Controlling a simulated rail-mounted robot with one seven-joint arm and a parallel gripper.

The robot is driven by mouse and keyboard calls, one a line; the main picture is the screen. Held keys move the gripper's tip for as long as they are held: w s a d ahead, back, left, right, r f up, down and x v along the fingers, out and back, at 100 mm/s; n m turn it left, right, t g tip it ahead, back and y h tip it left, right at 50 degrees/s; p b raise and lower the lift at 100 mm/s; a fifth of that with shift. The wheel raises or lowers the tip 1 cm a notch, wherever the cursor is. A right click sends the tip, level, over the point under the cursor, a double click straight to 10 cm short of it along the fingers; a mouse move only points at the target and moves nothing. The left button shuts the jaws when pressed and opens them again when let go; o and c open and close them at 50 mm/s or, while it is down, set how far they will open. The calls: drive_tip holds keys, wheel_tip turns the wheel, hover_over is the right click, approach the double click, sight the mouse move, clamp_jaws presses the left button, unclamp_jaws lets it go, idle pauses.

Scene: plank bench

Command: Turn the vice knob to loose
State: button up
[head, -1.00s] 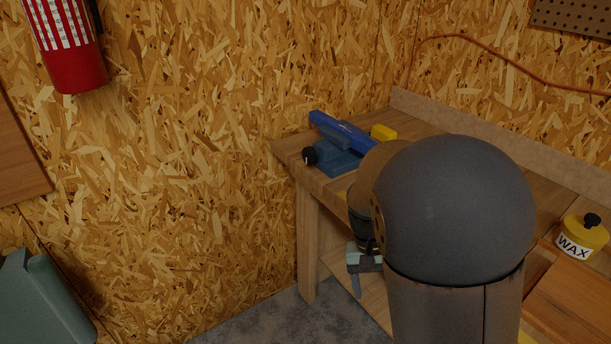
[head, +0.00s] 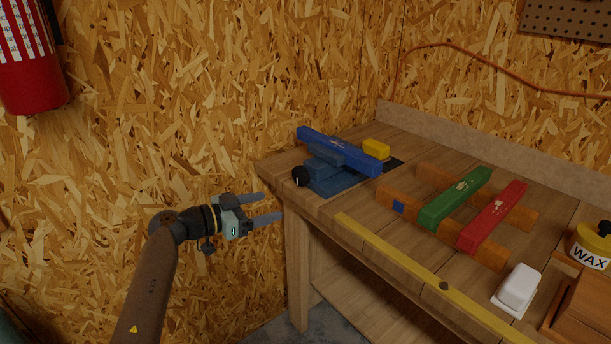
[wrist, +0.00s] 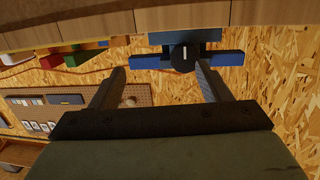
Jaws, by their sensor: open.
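The blue vice (head: 328,176) sits at the left end of the bench with a long blue bar (head: 343,151) across its top. Its black round knob (head: 300,176) faces the front left side. My gripper (head: 272,206) is open and empty, left of the bench leg and lower than the knob, apart from it. In the wrist view, the knob (wrist: 185,56) shows a white mark on its face and appears beyond my open fingers (wrist: 160,80), nearer the right finger. The mark looks roughly upright in that view.
On the bench (head: 340,207), green (head: 455,199) and red (head: 492,217) bars lie across wooden rails. A yellow block (head: 376,149) is behind the vice. A wax tin (head: 592,243) and white block (head: 518,287) are at right.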

drive_tip(key=s+a+r+t, duration=0.1)
drive_tip(key=a+r+t, duration=0.1)
drive_tip(key=a, duration=0.3)
drive_tip(key=p, duration=0.2)
approach(297, 177)
drive_tip(key=x, duration=0.9)
drive_tip(key=shift+d, duration=0.2)
drive_tip(key=c, duration=1)
